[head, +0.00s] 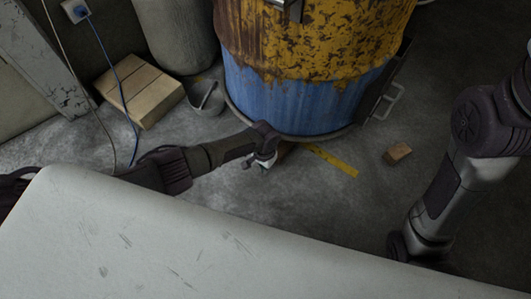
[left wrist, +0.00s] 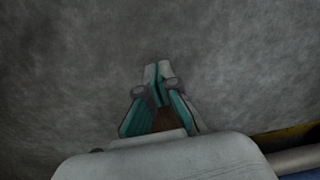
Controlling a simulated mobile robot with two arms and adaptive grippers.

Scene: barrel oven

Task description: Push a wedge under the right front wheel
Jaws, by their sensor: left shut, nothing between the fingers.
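A wooden wedge-like block (head: 398,153) lies on the floor to the right of the barrel oven (head: 310,95), apart from it. The barrel has a rusty yellow upper part and a blue lower part. My left gripper (head: 264,163) is low at the barrel's front base, shut and empty. A small brown piece (head: 284,152) shows beside it, partly hidden; I cannot tell if it is a second wedge. In the left wrist view the teal-lined fingers (left wrist: 157,78) meet at the tips, with brown (left wrist: 166,120) visible behind them. The wheels cannot be made out. My right gripper is out of view.
A yellow strip (head: 334,161) lies on the floor before the barrel. A metal handle (head: 386,101) sticks out at its right. A wooden crate (head: 139,91), a grey bucket (head: 206,97) and a blue cable (head: 122,85) are at the left. Floor right of the strip is mostly clear.

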